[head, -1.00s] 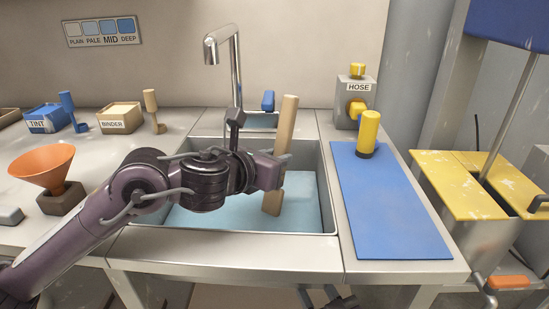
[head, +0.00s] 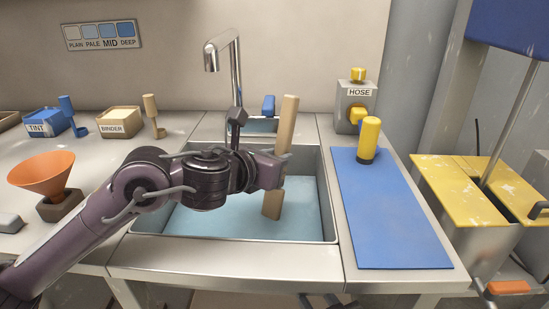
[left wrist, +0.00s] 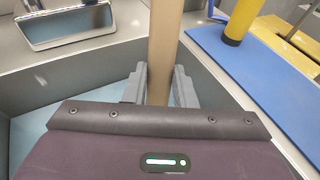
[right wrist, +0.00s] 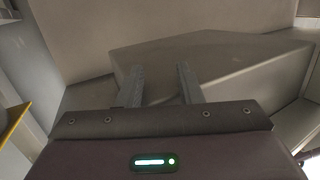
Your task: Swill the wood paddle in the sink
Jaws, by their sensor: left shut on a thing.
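The wood paddle (head: 273,204) stands nearly upright over the sink (head: 240,241), with its wider end down. My left gripper (head: 280,171) is shut on the paddle's shaft, which also shows between the fingers in the left wrist view (left wrist: 164,45). The sink holds pale blue water (head: 225,219). The paddle's lower end is fully visible against the water; I cannot tell whether it touches it. My right gripper (right wrist: 162,84) shows only in its wrist view, with fingers apart and nothing between them, facing plain grey surfaces.
A tall faucet (head: 236,75) rises behind the sink. An orange funnel (head: 42,172) and tint (head: 43,122) and binder (head: 120,121) boxes stand left.

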